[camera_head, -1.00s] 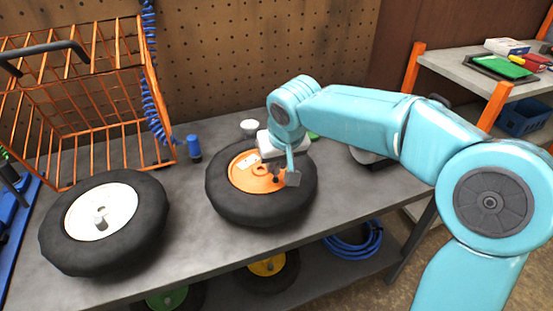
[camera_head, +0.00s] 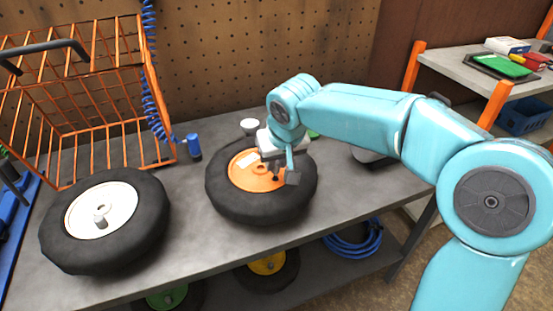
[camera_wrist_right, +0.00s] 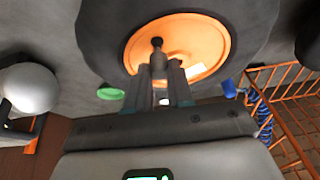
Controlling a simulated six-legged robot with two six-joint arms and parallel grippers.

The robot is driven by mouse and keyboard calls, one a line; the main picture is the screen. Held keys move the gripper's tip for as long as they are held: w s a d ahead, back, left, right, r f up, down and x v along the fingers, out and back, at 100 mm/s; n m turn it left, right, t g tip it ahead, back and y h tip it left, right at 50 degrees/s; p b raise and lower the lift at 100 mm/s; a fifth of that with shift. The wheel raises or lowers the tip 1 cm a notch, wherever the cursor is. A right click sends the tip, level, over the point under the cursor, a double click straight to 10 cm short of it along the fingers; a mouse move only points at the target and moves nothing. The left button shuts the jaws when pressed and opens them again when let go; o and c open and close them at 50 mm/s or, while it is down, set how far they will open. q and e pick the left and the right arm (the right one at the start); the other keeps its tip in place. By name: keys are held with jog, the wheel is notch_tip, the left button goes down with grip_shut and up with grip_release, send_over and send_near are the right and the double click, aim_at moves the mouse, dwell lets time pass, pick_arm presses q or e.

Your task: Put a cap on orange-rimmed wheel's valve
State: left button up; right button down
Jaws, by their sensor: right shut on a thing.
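The orange-rimmed wheel (camera_head: 247,207) lies flat on the bench in the middle of the head view; its orange rim (camera_wrist_right: 195,42) fills the top of the right wrist view. My right gripper (camera_head: 280,167) is over the right part of this rim. Its fingers (camera_wrist_right: 159,66) are shut on a small dark piece (camera_wrist_right: 157,43), seemingly the cap, which sticks out beyond the fingertips in front of the orange rim. The fingers hide the valve, so I cannot tell whether the cap touches it. My left gripper is not in view.
A white-rimmed wheel (camera_head: 104,209) lies at the left. An orange wire basket (camera_head: 75,110) stands behind it. A blue air tool (camera_head: 194,147) stands between basket and wheel. A white bowl (camera_head: 250,126) and a green item (camera_wrist_right: 110,93) are close to the wheel.

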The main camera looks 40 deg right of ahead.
jog(key=shift+f+b, duration=1.15)
jog(key=shift+f, duration=0.15)
dwell(0.7)
jog(key=c, duration=0.6)
grip_release()
jog(key=shift+r+p, duration=3.2)
jog(key=shift+r, duration=0.65)
jog(key=shift+f, duration=0.1)
